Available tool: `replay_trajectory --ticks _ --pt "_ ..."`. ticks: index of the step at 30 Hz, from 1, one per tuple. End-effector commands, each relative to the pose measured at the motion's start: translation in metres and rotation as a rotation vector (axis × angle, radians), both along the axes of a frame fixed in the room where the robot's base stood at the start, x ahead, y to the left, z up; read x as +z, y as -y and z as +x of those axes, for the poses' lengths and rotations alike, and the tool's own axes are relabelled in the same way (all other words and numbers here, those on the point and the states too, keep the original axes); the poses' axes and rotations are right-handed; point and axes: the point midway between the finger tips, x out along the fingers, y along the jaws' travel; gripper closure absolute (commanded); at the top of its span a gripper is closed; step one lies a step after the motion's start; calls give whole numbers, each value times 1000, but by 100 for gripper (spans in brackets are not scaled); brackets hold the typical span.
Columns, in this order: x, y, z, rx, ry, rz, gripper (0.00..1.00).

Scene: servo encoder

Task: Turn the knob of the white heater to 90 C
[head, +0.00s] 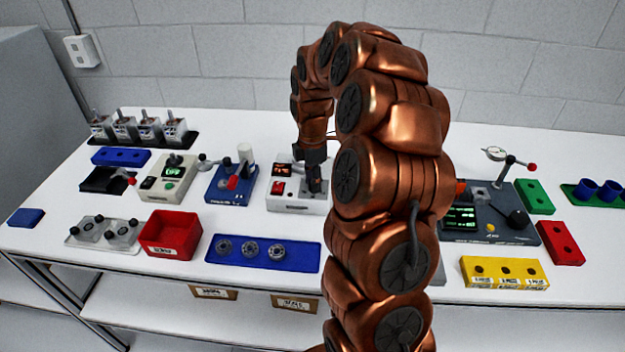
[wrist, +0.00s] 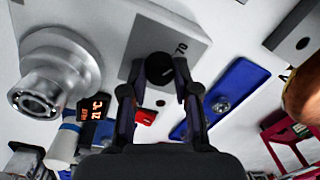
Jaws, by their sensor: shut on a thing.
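The white heater (head: 290,198) stands on the table behind the blue tray, with a small orange-lit display (head: 280,187) on its front. In the wrist view its round black knob (wrist: 159,70) sits on a grey panel with the mark "70" just right of it. My gripper (wrist: 157,80) points at the panel with one finger on each side of the knob, shut on it. The display (wrist: 96,108) there shows orange characters that seem to include "21 °C". In the head view my gripper (head: 314,180) is over the heater's right part and hides the knob.
Left of the heater stand a blue device (head: 228,192) and a beige device (head: 160,190). A blue tray with rings (head: 263,264) and a red bin (head: 172,235) lie in front. A silver cylindrical part (wrist: 50,65) is close by in the wrist view.

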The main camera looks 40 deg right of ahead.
Motion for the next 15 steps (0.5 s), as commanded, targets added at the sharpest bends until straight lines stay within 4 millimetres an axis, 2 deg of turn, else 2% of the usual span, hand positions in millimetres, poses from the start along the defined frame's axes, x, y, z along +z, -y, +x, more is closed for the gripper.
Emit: replay_trajectory --ticks 8,15 --pt "-1 0 1 -32 5 1 100" --pt "-4 1 2 -160 7 1 100"
